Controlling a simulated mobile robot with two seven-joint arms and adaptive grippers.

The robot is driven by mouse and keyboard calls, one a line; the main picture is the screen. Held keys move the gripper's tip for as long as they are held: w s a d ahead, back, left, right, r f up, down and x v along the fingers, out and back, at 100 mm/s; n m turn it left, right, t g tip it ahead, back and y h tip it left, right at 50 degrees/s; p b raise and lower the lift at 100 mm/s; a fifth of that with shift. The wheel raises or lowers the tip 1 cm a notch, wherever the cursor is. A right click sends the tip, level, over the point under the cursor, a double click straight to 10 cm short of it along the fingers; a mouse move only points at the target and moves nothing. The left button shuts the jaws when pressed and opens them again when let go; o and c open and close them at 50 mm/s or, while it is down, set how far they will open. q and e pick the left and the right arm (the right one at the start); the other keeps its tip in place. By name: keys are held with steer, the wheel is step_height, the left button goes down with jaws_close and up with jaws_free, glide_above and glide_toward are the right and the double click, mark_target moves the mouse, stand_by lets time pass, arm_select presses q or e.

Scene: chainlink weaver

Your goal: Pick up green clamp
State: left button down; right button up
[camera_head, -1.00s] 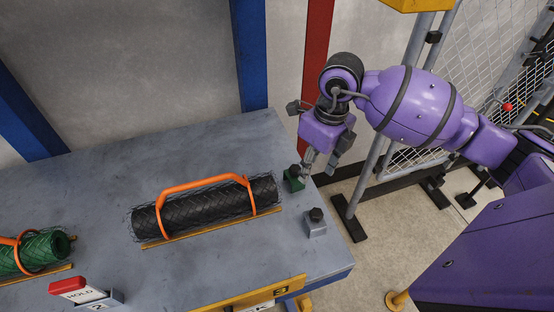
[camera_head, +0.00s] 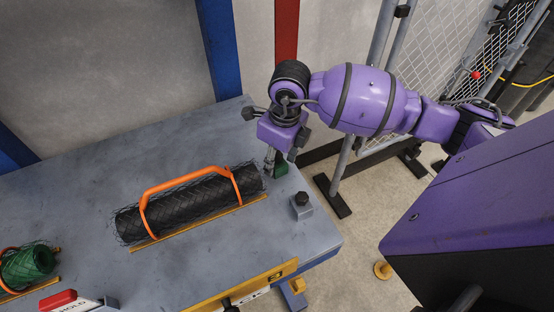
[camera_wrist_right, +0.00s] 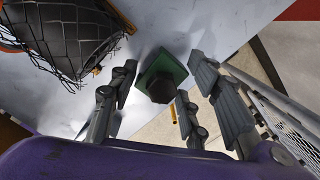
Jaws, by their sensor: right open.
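The green clamp (camera_head: 281,167) is a small green block with a dark knob at the back right corner of the grey table. In the right wrist view the clamp (camera_wrist_right: 168,62) lies between my spread fingers, its black knob facing the camera. My right gripper (camera_head: 279,158) is open at the clamp, with a finger toward each side. It also shows open and empty in the right wrist view (camera_wrist_right: 163,78). I cannot tell whether a finger touches the clamp. My left gripper is not in view.
A black mesh roll (camera_head: 188,205) with an orange handle lies left of the clamp. A grey clamp (camera_head: 302,205) with a black knob stands at the table's right edge. A green roll (camera_head: 28,263) lies far left. A mesh fence (camera_head: 430,65) stands behind my right arm.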

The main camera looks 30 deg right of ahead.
steer(key=c, duration=1.1)
steer(key=shift+r, duration=0.5)
jaws_close()
step_height(320, 180, up, 2)
steer(key=shift+d+r, duration=0.1)
steer(key=shift+r, duration=0.15)
steer(key=s+d+r, duration=0.6)
steer(key=d+r, duration=0.3)
steer(key=d, duration=0.3)
steer(key=shift+d+r, duration=0.2)
steer(key=shift+r, duration=0.1)
